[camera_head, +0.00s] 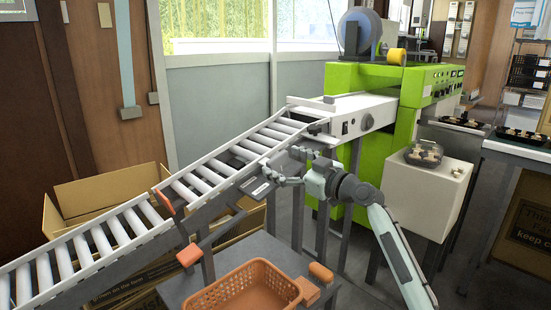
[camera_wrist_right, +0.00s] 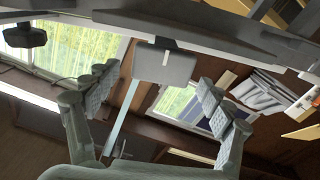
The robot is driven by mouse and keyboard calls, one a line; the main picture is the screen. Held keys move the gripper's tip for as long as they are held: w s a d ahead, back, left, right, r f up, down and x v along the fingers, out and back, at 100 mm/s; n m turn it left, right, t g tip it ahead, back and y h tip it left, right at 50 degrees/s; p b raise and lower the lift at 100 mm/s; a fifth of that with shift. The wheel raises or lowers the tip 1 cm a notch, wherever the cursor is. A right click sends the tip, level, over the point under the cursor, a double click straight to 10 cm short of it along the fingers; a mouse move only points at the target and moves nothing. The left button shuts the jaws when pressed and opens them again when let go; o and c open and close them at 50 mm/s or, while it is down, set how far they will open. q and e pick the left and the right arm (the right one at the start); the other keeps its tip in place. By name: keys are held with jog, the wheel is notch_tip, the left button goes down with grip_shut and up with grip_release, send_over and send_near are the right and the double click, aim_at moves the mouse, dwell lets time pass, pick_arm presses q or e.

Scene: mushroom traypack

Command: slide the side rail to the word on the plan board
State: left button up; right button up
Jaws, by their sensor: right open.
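The roller conveyor (camera_head: 120,212) slopes up from the lower left to a white and green machine, with a grey side rail (camera_head: 222,198) along its near edge. A dark plate with a small white label (camera_head: 261,188) is beside this rail. My right gripper (camera_head: 288,168) is open at the rail's near side, by the plate. In the right wrist view, a grey block with a white line (camera_wrist_right: 165,64) hangs under a long grey bar (camera_wrist_right: 200,30). It shows between the open fingers (camera_wrist_right: 157,84), apart from both fingertips. I cannot make out a plan board or its word. My left gripper is not in view.
An orange basket (camera_head: 245,290) stands on a grey table below the conveyor. Orange-ended parts (camera_head: 190,254) stick out under the rail. The green machine (camera_head: 345,77) is behind my right arm. A white stand (camera_head: 430,190) with a clear-lidded tray is at the right.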

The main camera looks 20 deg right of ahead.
aim_at(263, 162)
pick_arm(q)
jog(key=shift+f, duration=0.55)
pick_arm(e)
jog(key=shift+x, duration=1.6)
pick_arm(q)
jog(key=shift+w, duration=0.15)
pick_arm(e)
jog(key=shift+c, duration=0.5)
